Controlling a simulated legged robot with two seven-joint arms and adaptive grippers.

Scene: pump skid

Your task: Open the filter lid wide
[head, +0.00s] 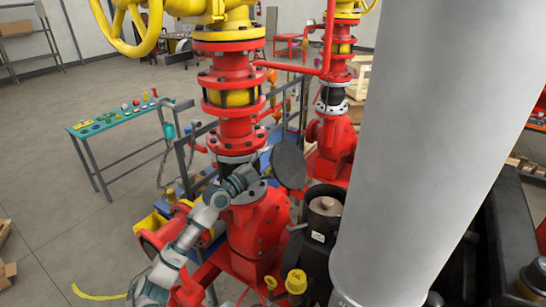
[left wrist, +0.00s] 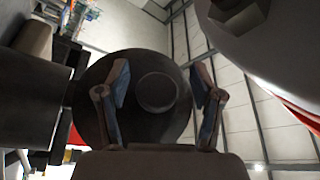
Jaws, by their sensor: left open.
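The filter lid (head: 290,164) is a dark round disc. In the head view it stands raised and steeply tilted, beside and above the black filter housing (head: 318,232). The housing's mouth is uncovered and shows a pale round cartridge (head: 325,206) inside. My left gripper (head: 262,172) is just left of the lid. In the left wrist view the lid (left wrist: 158,118) faces the camera with a round raised centre. My left gripper (left wrist: 160,82) is open there, its fingers apart in front of the disc; I cannot tell whether they touch it. My right gripper is not in view.
Red flanged pipework (head: 236,125) rises close behind my left gripper. A yellow cap (head: 296,281) is in front of the housing. A green-topped bench (head: 118,115) stands at the left. A large pale grey cylinder (head: 440,130) blocks much of the right side. Open floor lies at the left.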

